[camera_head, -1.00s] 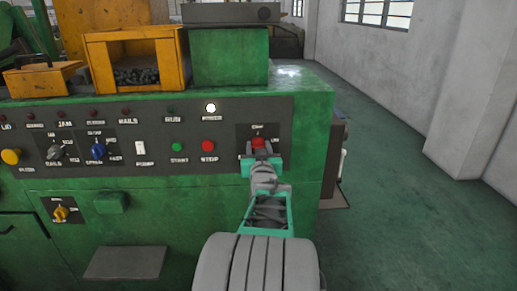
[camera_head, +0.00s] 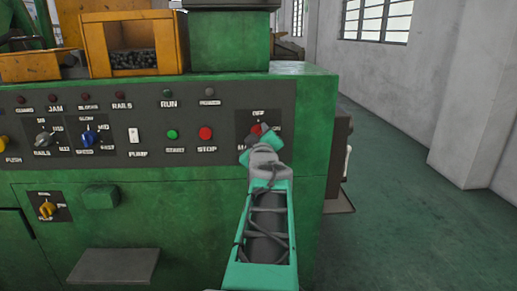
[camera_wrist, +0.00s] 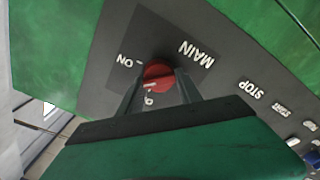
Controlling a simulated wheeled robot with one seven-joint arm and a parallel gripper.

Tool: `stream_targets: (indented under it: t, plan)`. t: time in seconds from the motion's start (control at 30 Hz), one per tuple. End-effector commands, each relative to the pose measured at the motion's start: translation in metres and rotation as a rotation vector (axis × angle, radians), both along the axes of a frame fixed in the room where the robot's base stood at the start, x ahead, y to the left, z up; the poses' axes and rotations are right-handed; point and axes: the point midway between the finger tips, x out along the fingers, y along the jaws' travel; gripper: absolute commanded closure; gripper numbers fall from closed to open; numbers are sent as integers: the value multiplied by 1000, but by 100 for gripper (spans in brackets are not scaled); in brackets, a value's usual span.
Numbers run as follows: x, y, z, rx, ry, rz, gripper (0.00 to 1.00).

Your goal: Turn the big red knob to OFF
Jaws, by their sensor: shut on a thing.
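The big red knob (camera_wrist: 157,75) sits on the dark MAIN plate (camera_wrist: 192,30) in the wrist view. My gripper (camera_wrist: 158,88) is shut on it, one finger on each side. ON is readable left of the knob. Another label, below the knob between the fingers, is mostly hidden. A pale mark on the knob's lower side faces that label. In the head view, the red knob (camera_head: 256,128) is mostly covered by my gripper (camera_head: 261,137), which is tilted.
Left of the MAIN plate are the red STOP button (camera_head: 205,133), the green START button (camera_head: 172,134) and a white PUMP switch (camera_head: 134,135). A dark lamp (camera_head: 209,92) sits above STOP. Open floor (camera_head: 400,200) lies right of the green machine (camera_head: 305,110).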

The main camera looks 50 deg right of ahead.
Motion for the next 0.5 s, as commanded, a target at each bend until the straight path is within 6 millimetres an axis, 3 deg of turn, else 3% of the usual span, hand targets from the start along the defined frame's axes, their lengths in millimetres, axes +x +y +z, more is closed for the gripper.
stream_targets:
  t: [0.03,0.5]
  plan:
    - [0,0,-8,-28,30,-1,99]
    - [1,1,-8,-319,363,0,99]
